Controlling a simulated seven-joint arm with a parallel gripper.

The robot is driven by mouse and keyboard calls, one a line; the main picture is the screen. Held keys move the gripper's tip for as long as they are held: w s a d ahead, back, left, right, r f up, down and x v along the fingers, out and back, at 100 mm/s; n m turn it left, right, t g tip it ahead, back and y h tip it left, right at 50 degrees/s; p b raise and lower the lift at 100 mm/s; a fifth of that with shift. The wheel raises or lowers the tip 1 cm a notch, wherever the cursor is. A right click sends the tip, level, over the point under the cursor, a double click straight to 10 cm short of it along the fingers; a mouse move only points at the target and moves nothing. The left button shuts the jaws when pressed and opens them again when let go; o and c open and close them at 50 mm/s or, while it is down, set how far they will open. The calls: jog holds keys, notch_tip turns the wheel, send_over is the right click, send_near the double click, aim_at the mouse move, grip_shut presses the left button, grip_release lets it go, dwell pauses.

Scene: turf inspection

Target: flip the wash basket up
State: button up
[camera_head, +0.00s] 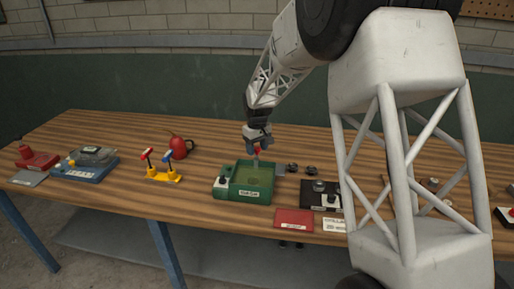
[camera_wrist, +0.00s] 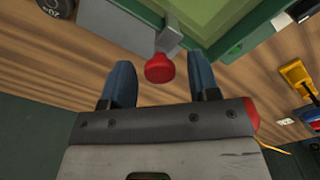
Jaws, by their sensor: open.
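A green box (camera_head: 262,192) with a white label on its front stands on the wooden table, and its green edge also shows at the top of the wrist view (camera_wrist: 228,18). A grey lever (camera_wrist: 170,38) with a red knob (camera_wrist: 159,68) sticks out from its back side. No separate basket can be made out; it may be the green tray inside this box. My gripper (camera_head: 257,148) is above the back edge of the box. In the wrist view its two blue-grey fingers (camera_wrist: 162,84) are apart, one on each side of the red knob. Contact is not visible.
A red card (camera_head: 294,218) lies in front.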

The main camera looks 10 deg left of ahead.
grip_shut()
jog(key=shift+r, duration=2.5)
jog(key=shift+c, duration=1.4)
grip_release()
jog(key=shift+o, duration=1.4)
notch_tip(320, 180, up, 8)
jog(key=shift+f, duration=0.15)
